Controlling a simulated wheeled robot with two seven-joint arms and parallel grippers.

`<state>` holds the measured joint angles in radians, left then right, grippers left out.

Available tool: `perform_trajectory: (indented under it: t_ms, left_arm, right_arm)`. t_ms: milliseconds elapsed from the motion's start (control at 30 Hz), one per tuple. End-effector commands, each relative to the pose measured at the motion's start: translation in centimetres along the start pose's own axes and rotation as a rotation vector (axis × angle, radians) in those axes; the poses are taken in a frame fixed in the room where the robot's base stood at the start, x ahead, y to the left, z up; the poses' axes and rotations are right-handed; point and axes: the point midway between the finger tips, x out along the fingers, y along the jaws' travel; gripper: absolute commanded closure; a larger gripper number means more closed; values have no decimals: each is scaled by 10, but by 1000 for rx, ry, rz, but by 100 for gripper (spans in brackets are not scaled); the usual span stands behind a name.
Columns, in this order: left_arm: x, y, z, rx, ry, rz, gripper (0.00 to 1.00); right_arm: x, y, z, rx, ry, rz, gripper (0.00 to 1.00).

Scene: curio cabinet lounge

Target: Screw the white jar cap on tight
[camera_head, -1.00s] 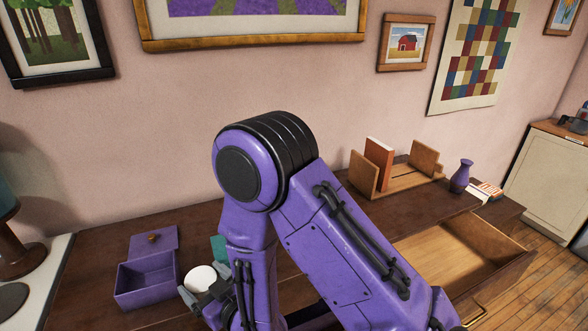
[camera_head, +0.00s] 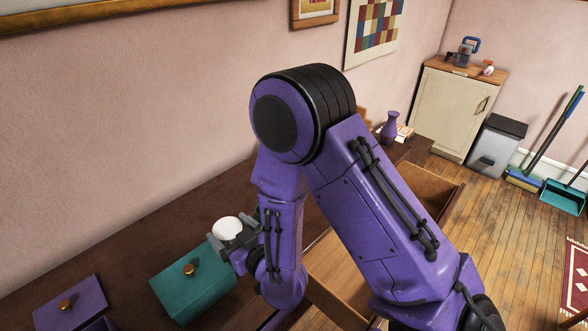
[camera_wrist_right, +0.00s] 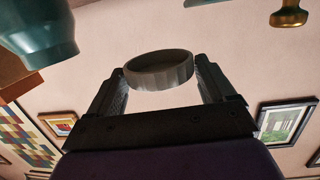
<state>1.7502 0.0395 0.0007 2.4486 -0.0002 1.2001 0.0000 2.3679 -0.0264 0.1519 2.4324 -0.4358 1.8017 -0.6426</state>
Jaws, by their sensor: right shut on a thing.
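The white jar cap (camera_head: 227,228) is held by my right gripper (camera_head: 236,240) above the dark wooden cabinet top, by the teal box. In the right wrist view the round cap (camera_wrist_right: 160,70) sits between the two fingers of my right gripper (camera_wrist_right: 160,78), with pale wall behind it. I cannot make out the jar in the head view; my right arm hides part of the cabinet top. A teal rounded body (camera_wrist_right: 35,30) shows at the wrist view's top left; I cannot tell what it is. My left gripper is not in view.
The teal box (camera_head: 190,290) with a brass knob is close beside the gripper. A purple lid (camera_head: 70,305) lies at the lower left. An open drawer (camera_head: 425,188) juts out behind my arm. A purple vase (camera_head: 390,128) stands at the far end.

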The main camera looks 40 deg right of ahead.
Motion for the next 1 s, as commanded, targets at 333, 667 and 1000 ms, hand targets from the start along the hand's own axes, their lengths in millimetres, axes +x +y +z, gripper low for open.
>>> perform_trajectory:
  t_ms: [333,667,1000]
  left_arm:
    - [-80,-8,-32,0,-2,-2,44]
    - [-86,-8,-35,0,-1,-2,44]
    - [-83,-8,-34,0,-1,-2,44]
  right_arm:
    - [17,102,-41,-46,-9,-265,72]
    - [12,125,-39,-54,-1,-381,72]
    - [12,125,-31,-55,-4,-364,72]
